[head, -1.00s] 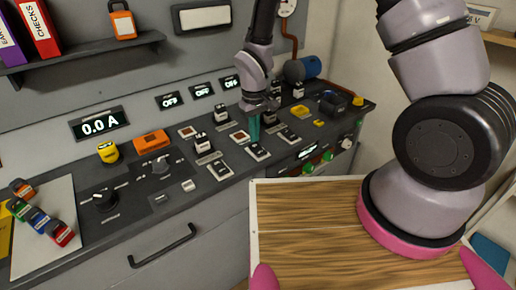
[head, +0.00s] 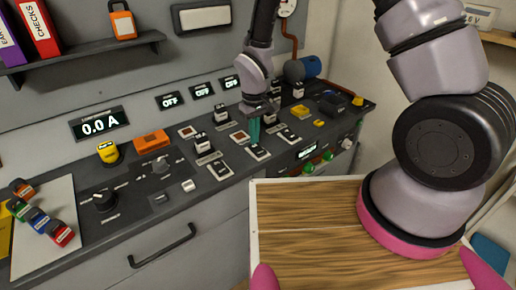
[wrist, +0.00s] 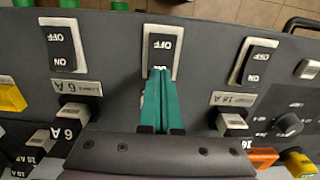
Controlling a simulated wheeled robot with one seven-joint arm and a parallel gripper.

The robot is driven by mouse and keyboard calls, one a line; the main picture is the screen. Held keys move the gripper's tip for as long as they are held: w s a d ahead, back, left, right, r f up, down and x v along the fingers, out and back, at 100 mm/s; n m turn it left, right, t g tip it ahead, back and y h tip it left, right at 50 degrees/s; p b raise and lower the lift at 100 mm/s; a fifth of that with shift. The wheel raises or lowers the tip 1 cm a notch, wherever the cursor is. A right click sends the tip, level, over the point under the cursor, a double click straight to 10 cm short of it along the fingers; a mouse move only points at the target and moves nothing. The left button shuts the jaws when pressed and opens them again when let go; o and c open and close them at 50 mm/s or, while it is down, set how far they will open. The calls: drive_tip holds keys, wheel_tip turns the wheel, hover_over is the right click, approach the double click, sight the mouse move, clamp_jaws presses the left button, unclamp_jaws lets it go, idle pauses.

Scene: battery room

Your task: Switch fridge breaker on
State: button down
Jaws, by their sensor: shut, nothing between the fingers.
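A row of rocker breakers marked ON and OFF stands on the dark panel. In the wrist view the middle rocker (wrist: 162,45) is right at my gripper's fingertips; its ON end and its label are hidden behind the fingers. The same rocker shows in the head view (head: 259,153). A left rocker (wrist: 62,45) and a right rocker (wrist: 257,62) flank it. I cannot read which one is the fridge breaker. My gripper (wrist: 161,72) has teal fingers pressed together, empty; it also shows in the head view (head: 254,140). I cannot tell if the tips touch the rocker.
Three small displays behind the breakers read OFF, one of them at the left (head: 170,101). A larger display (head: 100,123) reads 0.0 A. Blocks, an orange block (head: 152,141) and a yellow one (head: 108,152) among them, and knobs crowd the panel around the breakers.

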drive_tip(key=shift+f, duration=0.55)
drive_tip(key=shift+r, duration=3.55)
